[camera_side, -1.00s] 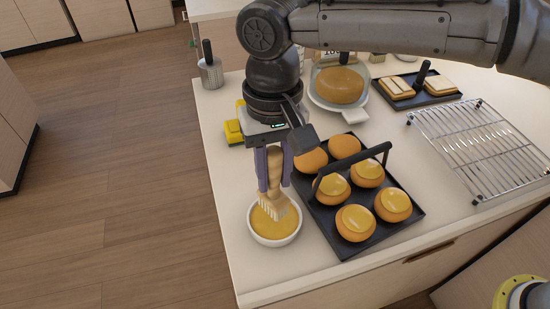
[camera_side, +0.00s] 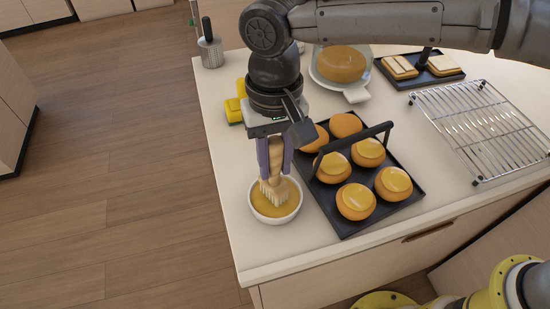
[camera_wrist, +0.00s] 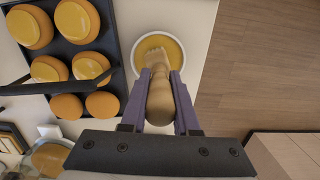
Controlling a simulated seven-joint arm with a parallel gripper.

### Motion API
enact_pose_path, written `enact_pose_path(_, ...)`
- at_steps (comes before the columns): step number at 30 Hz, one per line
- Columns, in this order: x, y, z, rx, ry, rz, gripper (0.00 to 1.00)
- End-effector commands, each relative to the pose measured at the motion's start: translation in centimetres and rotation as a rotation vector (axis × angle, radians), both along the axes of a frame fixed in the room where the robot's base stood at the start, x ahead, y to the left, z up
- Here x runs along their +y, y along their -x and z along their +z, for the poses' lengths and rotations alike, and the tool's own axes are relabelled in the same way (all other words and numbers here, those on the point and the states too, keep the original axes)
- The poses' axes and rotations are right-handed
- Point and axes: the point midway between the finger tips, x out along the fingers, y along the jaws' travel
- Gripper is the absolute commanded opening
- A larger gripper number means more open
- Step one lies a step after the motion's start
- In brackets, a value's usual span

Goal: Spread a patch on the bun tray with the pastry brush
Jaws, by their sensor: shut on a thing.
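My gripper (camera_side: 275,175) is shut on the light wooden handle of the pastry brush (camera_side: 273,192) and holds it upright, bristles down, at a small white bowl (camera_side: 276,220) of yellow glaze. The bristles are inside the bowl's outline and seem to reach the glaze. In the wrist view the brush (camera_wrist: 160,103) lies between the fingers, its bristles over the bowl (camera_wrist: 158,34). The dark bun tray (camera_side: 345,229) stands right of the bowl with several round buns. The front and middle buns, such as this bun (camera_side: 355,200), carry yellow glossy patches. The back two look plain.
A dark bar handle (camera_side: 352,146) arches over the tray. A wire rack (camera_side: 485,130) stands at right, a covered cake (camera_side: 342,65) and a second dark tray (camera_side: 440,77) behind. A yellow object (camera_side: 234,108) sits left of my gripper. The counter's front-left corner is clear.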

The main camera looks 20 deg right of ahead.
Motion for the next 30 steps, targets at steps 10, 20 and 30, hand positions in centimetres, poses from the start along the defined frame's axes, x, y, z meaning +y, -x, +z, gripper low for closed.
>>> enact_pose_path(10, 0.01, -0.01, -0.12, -0.001, -0.001, 0.0, 0.0)
enact_pose_path(20, 0.03, -0.03, -0.47, -0.001, -0.001, 0.0, 0.0)
enact_pose_path(30, 0.02, -0.02, -0.84, -0.001, -0.001, 0.0, 0.0)
